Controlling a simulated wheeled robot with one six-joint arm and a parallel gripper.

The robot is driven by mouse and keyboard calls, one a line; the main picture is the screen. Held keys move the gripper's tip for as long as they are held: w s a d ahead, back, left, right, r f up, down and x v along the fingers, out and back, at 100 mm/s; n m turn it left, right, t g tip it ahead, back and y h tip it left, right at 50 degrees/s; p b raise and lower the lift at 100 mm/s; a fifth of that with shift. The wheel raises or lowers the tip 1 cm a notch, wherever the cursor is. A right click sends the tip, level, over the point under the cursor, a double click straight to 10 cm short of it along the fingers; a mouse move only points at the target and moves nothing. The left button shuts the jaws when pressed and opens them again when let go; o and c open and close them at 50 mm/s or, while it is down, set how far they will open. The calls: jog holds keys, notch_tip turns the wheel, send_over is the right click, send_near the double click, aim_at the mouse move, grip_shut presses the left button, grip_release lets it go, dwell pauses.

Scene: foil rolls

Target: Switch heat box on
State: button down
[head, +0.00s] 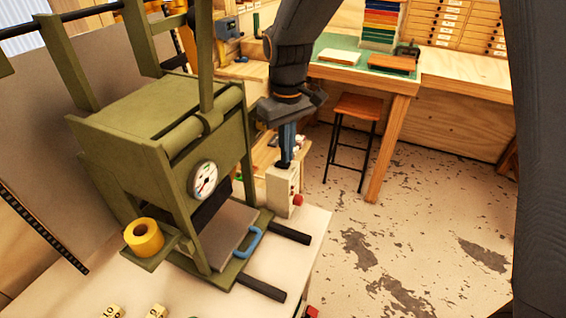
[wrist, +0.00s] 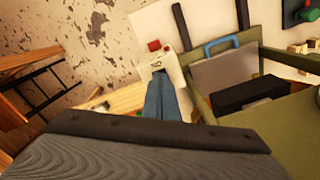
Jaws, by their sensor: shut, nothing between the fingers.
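The heat box looks to be the small cream box (head: 281,192) at the right side of the green press, with a red knob (head: 297,200) on its side. It also shows in the wrist view (wrist: 172,50), with the red knob (wrist: 154,45) and a small dark-marked label or switch near my fingertips. My gripper (head: 284,165) is shut and empty, with blue-grey fingers pointing down at the top of the box. In the wrist view my fingertips (wrist: 159,76) overlap the box face. I cannot tell whether they touch it. The switch's position is hidden or too small to read.
The green press (head: 150,130) with a round dial (head: 203,180) stands close on the left. A blue handle (head: 249,243) and dark rails (head: 288,233) project beside the box. A yellow foil roll (head: 144,237) sits at front left. A stool (head: 354,125) stands beyond; the floor at right is clear.

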jog(key=shift+f+b, duration=0.35)
jog(key=shift+f, duration=0.45)
dwell(0.9)
jog(key=shift+r, duration=0.15)
notch_tip(320, 180, up, 7)
jog(key=p, duration=0.5)
jog(key=shift+p, duration=0.3)
jog(key=shift+d+f, duration=0.2)
jog(key=shift+d, duration=0.1)
jog(key=s+d+f+m+b, duration=0.2)
jog(key=s+d+f, duration=0.1)
jog(key=d, duration=0.4)
jog(key=s+d+f+m+t+b, duration=0.1)
jog(key=s+d+f+m+b, duration=0.2)
jog(key=s+d, duration=0.2)
jog(key=s+d+f+m+b, duration=0.2)
jog(key=s+d+f+m, duration=0.1)
jog(key=d, duration=0.8)
jog(key=shift+s+f+b, duration=0.15)
jog(key=shift+s+b, duration=0.25)
jog(key=shift+s, duration=0.3)
jog(key=shift+d, duration=0.1)
